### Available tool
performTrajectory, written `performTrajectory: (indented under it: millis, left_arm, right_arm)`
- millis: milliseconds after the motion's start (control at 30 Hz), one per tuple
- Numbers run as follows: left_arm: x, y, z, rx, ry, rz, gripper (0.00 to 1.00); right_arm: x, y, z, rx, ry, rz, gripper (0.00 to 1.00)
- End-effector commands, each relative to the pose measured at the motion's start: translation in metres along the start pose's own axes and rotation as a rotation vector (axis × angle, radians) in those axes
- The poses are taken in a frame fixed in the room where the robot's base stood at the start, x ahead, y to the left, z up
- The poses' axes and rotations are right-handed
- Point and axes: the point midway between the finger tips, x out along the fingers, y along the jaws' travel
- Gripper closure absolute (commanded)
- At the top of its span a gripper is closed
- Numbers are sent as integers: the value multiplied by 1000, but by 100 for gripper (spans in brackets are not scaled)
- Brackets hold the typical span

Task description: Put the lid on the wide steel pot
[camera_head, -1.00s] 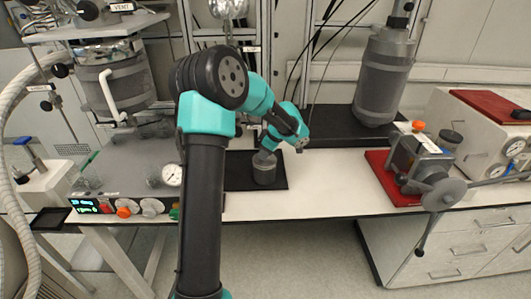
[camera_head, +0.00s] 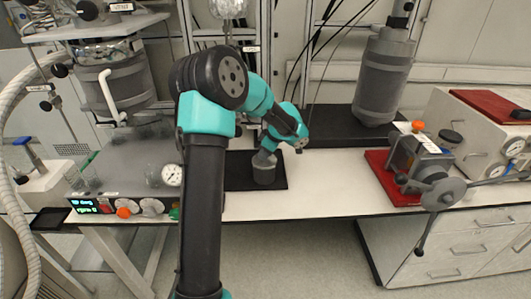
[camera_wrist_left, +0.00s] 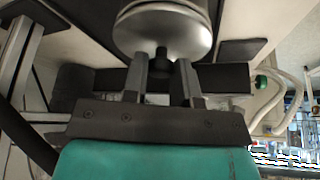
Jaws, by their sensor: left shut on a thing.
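The wide steel pot (camera_head: 264,174) is a small grey cylinder on a black mat (camera_head: 239,178) at the middle of the bench. My left gripper (camera_head: 268,153) points down right above it. In the left wrist view the gripper (camera_wrist_left: 163,62) is shut on the small dark knob of a round, shiny steel lid (camera_wrist_left: 160,38). The lid lies at or just over the pot's top. I cannot tell whether it is fully seated. My right gripper is not in view.
A reactor with a gauge panel (camera_head: 130,207) stands to the left. A grey tall vessel (camera_head: 383,80) stands behind right. A clamp device (camera_head: 420,160) sits on a red mat (camera_head: 385,180). The white bench (camera_head: 325,185) right of the black mat is clear.

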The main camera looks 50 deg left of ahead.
Motion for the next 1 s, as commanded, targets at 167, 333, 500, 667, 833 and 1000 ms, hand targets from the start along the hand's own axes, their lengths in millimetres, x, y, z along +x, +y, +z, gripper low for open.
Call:
performTrajectory:
  millis: [167,333,500,667,833,1000]
  left_arm:
    - [1,0,0,0,0,0,98]
    - [1,0,0,0,0,0,98]
    - [1,0,0,0,0,0,98]
    - [2,0,1,0,0,0,98]
    - [2,0,1,0,0,0,98]
    - [2,0,1,0,0,0,67]
  right_arm:
    - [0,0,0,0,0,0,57]
    - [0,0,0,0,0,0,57]
    - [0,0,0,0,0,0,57]
    - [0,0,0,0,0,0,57]
    - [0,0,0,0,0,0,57]
    - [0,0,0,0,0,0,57]
